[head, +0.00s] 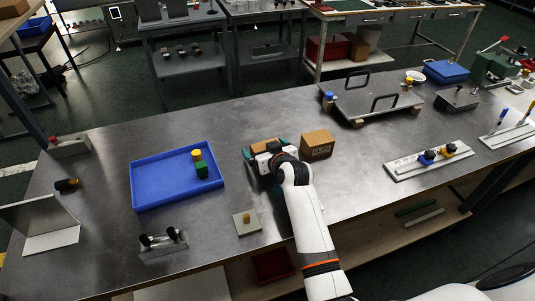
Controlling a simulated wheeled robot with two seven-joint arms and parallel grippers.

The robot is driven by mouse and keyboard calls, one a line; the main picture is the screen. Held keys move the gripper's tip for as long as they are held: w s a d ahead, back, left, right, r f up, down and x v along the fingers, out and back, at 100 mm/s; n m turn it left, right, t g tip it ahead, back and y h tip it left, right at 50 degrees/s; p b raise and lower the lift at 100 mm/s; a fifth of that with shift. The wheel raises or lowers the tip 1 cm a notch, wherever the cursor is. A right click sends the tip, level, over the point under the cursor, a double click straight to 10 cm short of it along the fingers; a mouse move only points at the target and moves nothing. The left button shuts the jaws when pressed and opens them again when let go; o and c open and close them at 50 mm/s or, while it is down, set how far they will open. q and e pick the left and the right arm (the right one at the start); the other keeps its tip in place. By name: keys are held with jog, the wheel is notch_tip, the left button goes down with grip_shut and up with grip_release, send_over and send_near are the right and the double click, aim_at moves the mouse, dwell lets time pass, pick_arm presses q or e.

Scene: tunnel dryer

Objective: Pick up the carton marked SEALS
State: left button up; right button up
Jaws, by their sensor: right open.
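A brown carton (317,144) stands on the metal bench, just right of my right gripper; there is dark marking on its front, too small to read. A second brown box-like thing (266,146) shows just beyond the gripper, mostly hidden by it, with green edges (283,143) around it. I cannot tell which one is marked SEALS. My right gripper (260,159) is open, over or against the second box; the wrist hides the fingertips' contact. My left gripper is not in view.
Left of the gripper is a blue tray (136,187) holding a green block (202,170) and a yellow-topped piece (197,155). A small plate with a knob (246,222) lies nearer. A metal plate with handles (352,103) lies back right. The bench is clear between carton and white rail (405,172).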

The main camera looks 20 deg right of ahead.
jog(key=c, duration=1.1)
jog(key=shift+r, duration=0.2)
